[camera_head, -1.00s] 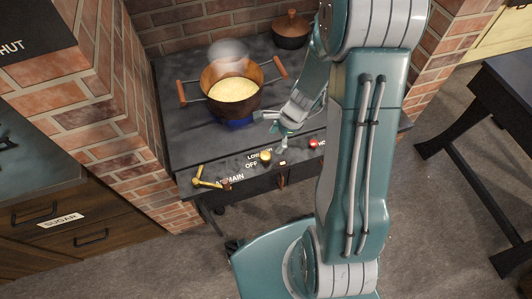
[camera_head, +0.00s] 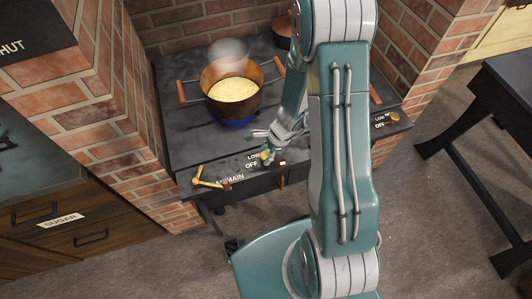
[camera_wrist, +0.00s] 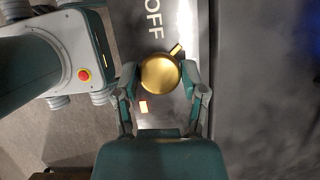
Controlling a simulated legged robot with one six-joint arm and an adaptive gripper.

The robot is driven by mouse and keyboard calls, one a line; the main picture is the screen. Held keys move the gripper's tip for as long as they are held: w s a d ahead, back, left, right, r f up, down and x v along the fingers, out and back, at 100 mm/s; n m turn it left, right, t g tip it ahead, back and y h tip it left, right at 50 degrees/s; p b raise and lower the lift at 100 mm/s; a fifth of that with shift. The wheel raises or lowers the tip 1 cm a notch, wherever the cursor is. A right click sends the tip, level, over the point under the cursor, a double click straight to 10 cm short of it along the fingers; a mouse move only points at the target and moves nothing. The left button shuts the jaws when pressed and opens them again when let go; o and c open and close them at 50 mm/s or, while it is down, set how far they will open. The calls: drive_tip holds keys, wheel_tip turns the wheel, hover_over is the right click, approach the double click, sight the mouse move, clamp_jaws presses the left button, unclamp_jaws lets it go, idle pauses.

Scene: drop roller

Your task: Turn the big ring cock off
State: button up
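The brass ring cock (camera_head: 266,157) is a round knob on the stove's front strip, beside the labels LOW and OFF. In the wrist view the knob (camera_wrist: 160,74) lies between my two fingers, its small pointer slanting up and right, close to the word OFF. My gripper (camera_head: 267,143) is open over the knob, one finger on each side. The wrist view also shows my gripper (camera_wrist: 160,72); whether the fingers touch the knob I cannot tell. A pot of yellow food (camera_head: 233,90) stands on the big ring, with a blue flame (camera_head: 238,123) under it.
A brass lever (camera_head: 208,182) by the label MAIN sits at the stove's left front. Another brass knob (camera_head: 394,117) is at the right front. A lidded pot is partly hidden by my arm.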

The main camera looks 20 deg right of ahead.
drive_tip(key=shift+c, duration=0.4)
drive_tip(key=shift+n, duration=0.5)
drive_tip(key=n+g, duration=0.2)
drive_tip(key=n, duration=0.2)
drive_tip(key=shift+w, duration=0.1)
drive_tip(key=n+g+h, duration=0.1)
drive_tip(key=n, duration=0.3)
drive_tip(key=shift+w+n, duration=0.1)
drive_tip(key=shift+n, duration=0.3)
drive_tip(key=shift+g+h, duration=0.3)
drive_tip(key=o, duration=1.2)
drive_tip(key=shift+c, duration=0.2)
